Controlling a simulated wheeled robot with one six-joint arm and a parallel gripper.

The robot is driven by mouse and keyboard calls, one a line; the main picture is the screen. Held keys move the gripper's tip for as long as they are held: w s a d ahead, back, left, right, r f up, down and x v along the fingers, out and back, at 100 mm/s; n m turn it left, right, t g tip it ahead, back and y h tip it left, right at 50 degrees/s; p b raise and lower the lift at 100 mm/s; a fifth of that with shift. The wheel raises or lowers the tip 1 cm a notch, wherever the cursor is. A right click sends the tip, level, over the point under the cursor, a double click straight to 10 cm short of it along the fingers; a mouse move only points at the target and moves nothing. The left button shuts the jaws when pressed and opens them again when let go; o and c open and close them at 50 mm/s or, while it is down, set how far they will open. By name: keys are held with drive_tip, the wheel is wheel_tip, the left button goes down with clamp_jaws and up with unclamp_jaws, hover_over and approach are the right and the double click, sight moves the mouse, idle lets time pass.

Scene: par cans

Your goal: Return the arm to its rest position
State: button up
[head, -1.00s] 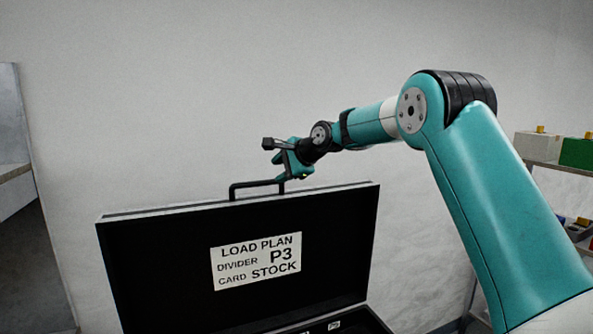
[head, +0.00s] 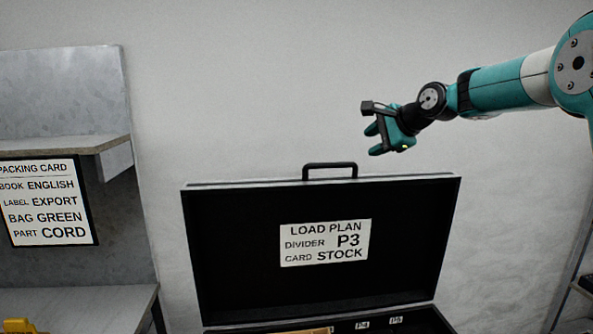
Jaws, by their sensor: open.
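My arm (head: 510,85) reaches in from the upper right, stretched out level. My gripper (head: 375,139) is open, with no object seen between its teal fingers. It is up in front of the wall, above and to the right of the case handle (head: 330,168) in the picture, with a gap between them. The black case (head: 235,245) stands with its lid raised. A white label (head: 325,243) inside the lid reads LOAD PLAN, DIVIDER P3, CARD STOCK.
A grey shelf unit (head: 65,145) stands at the left. On it hangs a packing card (head: 45,203) reading ENGLISH, EXPORT, GREEN, CORD. A yellow thing (head: 22,325) shows at the lower left corner.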

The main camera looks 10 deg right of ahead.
drive_tip(key=s+a+f+n+g, duration=0.3)
drive_tip(key=s+a+n, duration=0.35)
drive_tip(key=s, duration=0.45)
drive_tip(key=s+a+f+n+g, duration=0.25)
drive_tip(key=s+a+n, duration=0.35)
drive_tip(key=s+a, duration=0.3)
drive_tip(key=s+f+n+g, duration=0.2)
drive_tip(key=s+f+n, duration=0.2)
drive_tip(key=s, duration=0.8)
drive_tip(key=s+a+f+n+g+b, duration=0.1)
drive_tip(key=s+f+n, duration=0.4)
drive_tip(key=s, duration=0.7)
drive_tip(key=shift+f+n+g+h, duration=0.15)
drive_tip(key=shift+n+g+h, duration=0.15)
drive_tip(key=shift+n+g, duration=0.55)
